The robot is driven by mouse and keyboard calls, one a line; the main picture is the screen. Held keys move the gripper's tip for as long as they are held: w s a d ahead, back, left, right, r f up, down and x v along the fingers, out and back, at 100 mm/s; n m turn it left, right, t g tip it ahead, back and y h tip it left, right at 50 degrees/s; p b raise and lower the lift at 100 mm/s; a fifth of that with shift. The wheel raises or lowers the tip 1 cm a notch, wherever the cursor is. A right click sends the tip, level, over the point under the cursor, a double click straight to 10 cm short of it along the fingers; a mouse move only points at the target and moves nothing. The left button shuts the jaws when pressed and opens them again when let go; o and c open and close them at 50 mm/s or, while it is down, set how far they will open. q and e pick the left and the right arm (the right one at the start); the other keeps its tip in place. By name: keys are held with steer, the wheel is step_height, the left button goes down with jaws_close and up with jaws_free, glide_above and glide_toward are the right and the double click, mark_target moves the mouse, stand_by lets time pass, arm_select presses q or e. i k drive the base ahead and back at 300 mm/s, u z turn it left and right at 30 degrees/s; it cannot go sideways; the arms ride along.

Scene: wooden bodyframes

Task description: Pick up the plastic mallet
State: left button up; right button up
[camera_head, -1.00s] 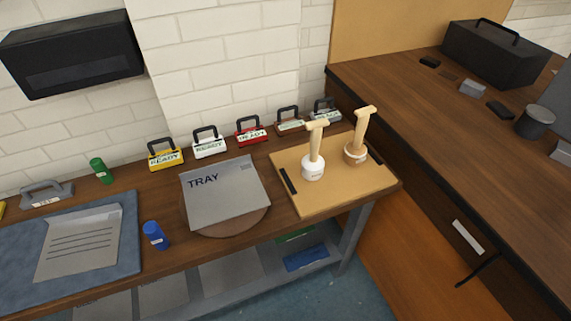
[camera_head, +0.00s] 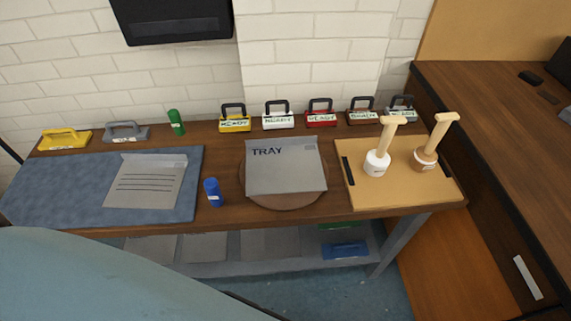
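Two mallets stand head-down with their handles up on a tan board (camera_head: 400,200) at the right end of the bench. The left one, with a white head (camera_head: 376,164), looks like the plastic mallet. Its pale wooden handle (camera_head: 385,138) leans slightly right. The other mallet has a brown wooden head (camera_head: 425,160) and stands just to its right, apart from it. Neither of my grippers is in view.
A grey sheet marked TRAY (camera_head: 286,175) lies on a round brown board, left of the mallets. Several handled READY blocks line the wall, including a red one (camera_head: 320,113). A blue bottle (camera_head: 213,192) stands near the blue mat (camera_head: 60,188). A dark side counter (camera_head: 490,130) adjoins at right.

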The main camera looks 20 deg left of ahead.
mark_target(377, 162)
steer(key=k, duration=0.55)
steer(key=z, duration=0.85)
steer(key=i, duration=0.9)
steer(key=u, duration=0.2)
